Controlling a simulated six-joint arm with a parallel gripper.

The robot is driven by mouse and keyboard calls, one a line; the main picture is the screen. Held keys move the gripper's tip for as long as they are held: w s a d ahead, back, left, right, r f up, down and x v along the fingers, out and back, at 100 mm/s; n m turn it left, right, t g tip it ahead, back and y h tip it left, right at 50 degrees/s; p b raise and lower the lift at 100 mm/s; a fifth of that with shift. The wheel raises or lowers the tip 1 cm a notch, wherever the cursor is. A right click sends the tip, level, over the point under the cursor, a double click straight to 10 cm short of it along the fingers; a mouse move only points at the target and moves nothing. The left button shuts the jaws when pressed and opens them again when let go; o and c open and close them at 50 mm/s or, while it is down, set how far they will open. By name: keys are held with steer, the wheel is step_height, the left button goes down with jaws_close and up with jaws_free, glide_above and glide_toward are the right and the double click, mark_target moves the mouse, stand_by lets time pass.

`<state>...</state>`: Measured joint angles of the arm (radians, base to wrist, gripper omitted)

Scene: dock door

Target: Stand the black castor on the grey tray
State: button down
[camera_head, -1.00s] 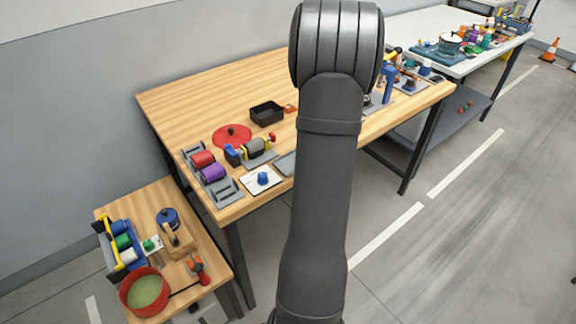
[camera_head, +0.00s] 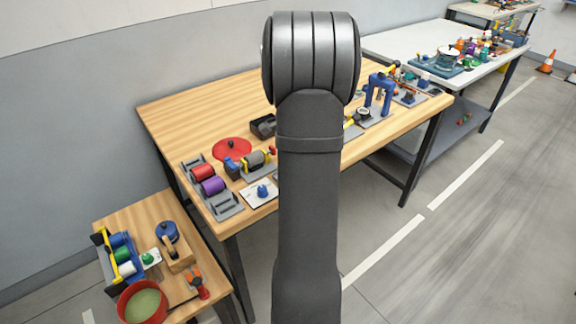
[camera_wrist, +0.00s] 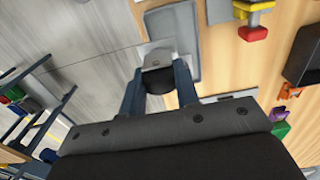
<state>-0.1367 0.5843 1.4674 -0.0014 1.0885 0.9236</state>
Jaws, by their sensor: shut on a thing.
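In the wrist view my gripper (camera_wrist: 159,88) is shut on the black castor (camera_wrist: 157,80). The castor has a dark wheel and a pale grey metal bracket between my two blue-grey fingers. The grey tray (camera_wrist: 187,28) lies on the wooden table just beyond the castor, which overlaps its near part in the picture. I cannot tell whether the castor touches the tray. In the head view my arm hides the gripper, the castor and nearly all of the tray.
A yellow and grey device with a red knob (camera_head: 255,160) and a white board with a blue piece (camera_head: 262,192) stand nearby. A black box (camera_head: 263,126), a red lid (camera_head: 231,149) and a rack with red and purple spools (camera_head: 224,204) share the wooden table (camera_head: 200,105).

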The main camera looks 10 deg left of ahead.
steer(key=shift+w+a+f, duration=0.25)
steer(key=shift+a+f, duration=0.15)
steer(key=shift+a, duration=0.25)
steer(key=shift+w+a+f, duration=0.2)
steer(key=shift+a+f, duration=0.2)
steer(key=shift+a, duration=0.2)
steer(key=shift+f, duration=1.95)
steer(key=shift+f, duration=0.15)
steer(key=c, duration=1.1)
jaws_free()
step_height(320, 180, up, 12)
